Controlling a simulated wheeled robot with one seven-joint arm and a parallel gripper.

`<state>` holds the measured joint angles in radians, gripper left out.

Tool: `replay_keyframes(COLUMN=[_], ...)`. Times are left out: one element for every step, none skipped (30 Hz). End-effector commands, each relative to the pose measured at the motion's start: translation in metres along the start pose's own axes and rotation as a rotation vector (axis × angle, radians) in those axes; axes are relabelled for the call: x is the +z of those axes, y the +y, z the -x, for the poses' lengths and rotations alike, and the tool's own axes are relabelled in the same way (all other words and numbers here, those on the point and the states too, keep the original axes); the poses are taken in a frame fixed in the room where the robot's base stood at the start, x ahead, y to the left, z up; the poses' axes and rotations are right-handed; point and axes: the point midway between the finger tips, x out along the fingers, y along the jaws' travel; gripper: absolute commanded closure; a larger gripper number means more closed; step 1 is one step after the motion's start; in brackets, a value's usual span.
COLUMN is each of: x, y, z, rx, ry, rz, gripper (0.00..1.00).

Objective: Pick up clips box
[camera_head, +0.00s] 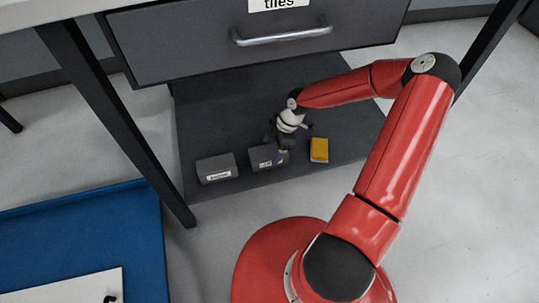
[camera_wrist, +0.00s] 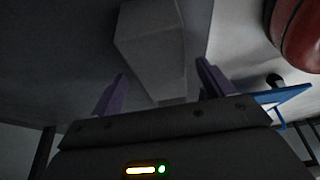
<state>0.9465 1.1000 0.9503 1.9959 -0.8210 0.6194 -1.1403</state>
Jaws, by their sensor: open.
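Two small grey boxes with white labels stand on the dark lower shelf, a left box (camera_head: 216,169) and a middle box (camera_head: 262,155). The labels are too small to read, so I cannot tell which is the clips box. My gripper (camera_head: 281,157) is open at the right end of the middle box, hiding part of it. In the wrist view, a grey box (camera_wrist: 152,38) lies ahead of and between the two purple fingers of my gripper (camera_wrist: 161,75). Contact between the fingers and the box cannot be made out.
A yellow box (camera_head: 319,149) stands on the shelf (camera_head: 345,130) just right of my gripper. A grey drawer (camera_head: 180,54) with a metal handle hangs above the shelf, and a dark table leg (camera_head: 120,125) stands at left. A blue surface (camera_head: 145,225) lies at lower left.

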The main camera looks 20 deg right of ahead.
Motion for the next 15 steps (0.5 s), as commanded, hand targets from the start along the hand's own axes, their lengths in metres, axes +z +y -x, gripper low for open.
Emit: replay_keyframes(x=[0.000,0.000,0.000,0.000,0.001,0.001,0.001,0.001,0.001,0.001,0.001,0.001,0.001,0.001,0.001], y=[-0.001,-0.001,-0.001,-0.001,-0.002,-0.002,-0.002,-0.002,-0.002,-0.002,-0.002,-0.001,-0.001,-0.001,-0.001], z=[-0.008,-0.011,-0.017,-0.022,-0.027,-0.034,-0.038,-0.042,-0.047,-0.050,-0.052,-0.054,-0.054,-0.055,-0.055], rx=[-0.002,-0.002,-0.002,-0.002,-0.003,-0.002,-0.002,-0.002,-0.002,-0.002,-0.002,0.000,0.000,0.001,0.001], ry=[0.001,0.001,0.001,0.001,0.002,0.002,0.002,0.001,0.000,0.000,0.000,0.000,-0.001,-0.001,-0.001], rz=[0.000,0.000,0.001,0.002,0.000,0.001,0.000,0.000,0.000,0.000,0.000,-0.001,-0.001,-0.001,-0.001], gripper=[0.20,0.20,0.20,0.20,0.20,0.20,0.20,0.20,0.20,0.20,0.20,0.20,0.20,0.20,0.20])
